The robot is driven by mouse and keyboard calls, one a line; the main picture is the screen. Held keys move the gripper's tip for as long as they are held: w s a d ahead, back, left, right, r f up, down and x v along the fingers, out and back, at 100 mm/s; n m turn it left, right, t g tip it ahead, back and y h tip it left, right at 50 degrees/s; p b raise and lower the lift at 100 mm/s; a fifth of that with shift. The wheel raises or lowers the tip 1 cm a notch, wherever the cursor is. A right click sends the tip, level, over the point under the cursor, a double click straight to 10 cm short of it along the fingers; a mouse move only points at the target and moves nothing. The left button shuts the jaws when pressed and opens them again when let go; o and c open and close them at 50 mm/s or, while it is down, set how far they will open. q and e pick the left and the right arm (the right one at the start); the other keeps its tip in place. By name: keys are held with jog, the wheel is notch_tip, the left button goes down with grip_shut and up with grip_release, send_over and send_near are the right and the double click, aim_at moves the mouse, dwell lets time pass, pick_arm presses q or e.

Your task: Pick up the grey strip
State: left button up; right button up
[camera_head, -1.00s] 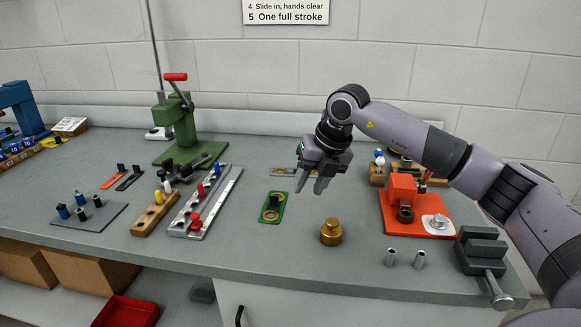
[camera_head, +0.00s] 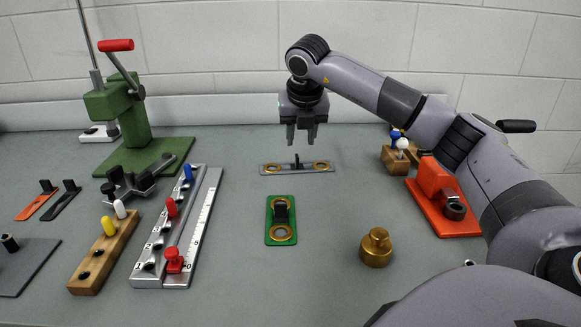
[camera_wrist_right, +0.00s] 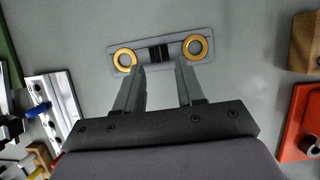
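The grey strip (camera_head: 297,168) lies flat on the bench with a brass ring near each end and a small black upright tab in its middle. It also shows in the right wrist view (camera_wrist_right: 178,49), ahead of the fingertips. My right gripper (camera_head: 300,140) is open and empty, pointing down above the strip, apart from it as far as I can tell. In the right wrist view its two fingers (camera_wrist_right: 160,72) are spread, with the black tab (camera_wrist_right: 160,53) lying beyond the gap between them. My left gripper is not in view.
A green plate (camera_head: 281,232) with rings lies in front of the strip, and a brass weight (camera_head: 376,247) stands at right front. A silver ruled fixture (camera_head: 176,235) and a green press (camera_head: 140,150) stand left. An orange fixture (camera_head: 437,215) is at right. The bench around the strip is clear.

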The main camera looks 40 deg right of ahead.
aim_at(297, 155)
jog(key=x, duration=0.6)
jog(key=shift+a, duration=0.3)
grip_shut()
